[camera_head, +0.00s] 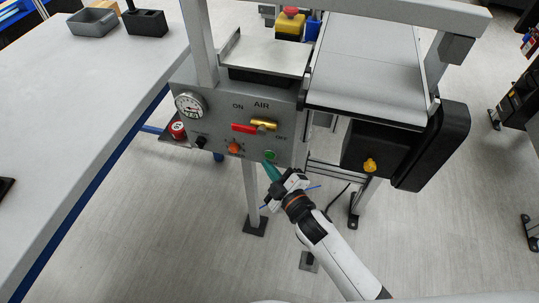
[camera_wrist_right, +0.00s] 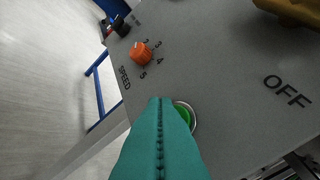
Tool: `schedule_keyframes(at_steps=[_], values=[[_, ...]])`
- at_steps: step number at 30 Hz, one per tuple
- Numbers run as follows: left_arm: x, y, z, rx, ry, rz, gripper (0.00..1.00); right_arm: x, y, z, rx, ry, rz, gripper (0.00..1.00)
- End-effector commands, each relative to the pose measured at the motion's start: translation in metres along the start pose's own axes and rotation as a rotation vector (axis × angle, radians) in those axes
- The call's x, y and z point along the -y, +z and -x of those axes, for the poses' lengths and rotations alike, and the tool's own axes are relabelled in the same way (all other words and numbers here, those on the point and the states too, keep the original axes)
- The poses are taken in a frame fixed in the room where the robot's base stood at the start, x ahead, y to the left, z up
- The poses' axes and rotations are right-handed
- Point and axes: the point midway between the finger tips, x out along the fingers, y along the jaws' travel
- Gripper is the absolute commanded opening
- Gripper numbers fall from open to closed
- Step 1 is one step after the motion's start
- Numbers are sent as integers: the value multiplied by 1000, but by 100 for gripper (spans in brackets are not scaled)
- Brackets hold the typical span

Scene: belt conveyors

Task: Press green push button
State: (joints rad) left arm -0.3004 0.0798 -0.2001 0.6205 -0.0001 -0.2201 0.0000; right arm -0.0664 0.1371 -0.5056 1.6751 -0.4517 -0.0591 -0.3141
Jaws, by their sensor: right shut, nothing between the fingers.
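The green push button (camera_head: 270,155) sits at the lower right of the grey control panel (camera_head: 215,142) in the head view. In the right wrist view the green button (camera_wrist_right: 184,114) shows inside a metal ring, partly hidden behind my fingers. My right gripper (camera_head: 268,165) has teal fingers, shut and empty, with the tips close to the button; I cannot tell whether they touch it. The shut fingertips also show in the right wrist view (camera_wrist_right: 160,102). My left gripper is not in view.
The panel holds an orange speed knob (camera_head: 234,146), a red and yellow air valve handle (camera_head: 262,124), a gauge (camera_head: 190,105) and a red button (camera_head: 177,129). A belt conveyor (camera_head: 365,65) stands right, a grey table (camera_head: 80,90) left.

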Motion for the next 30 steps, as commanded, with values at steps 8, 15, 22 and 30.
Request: schedule_keyframes(at_steps=[8,15,22,30], values=[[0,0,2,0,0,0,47,5,-4,-5,0,0,1,0],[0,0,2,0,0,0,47,4,-4,-5,0,0,0,0],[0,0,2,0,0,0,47,5,-5,-6,0,0,0,0],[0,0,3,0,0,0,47,7,-6,-9,0,0,1,0]])
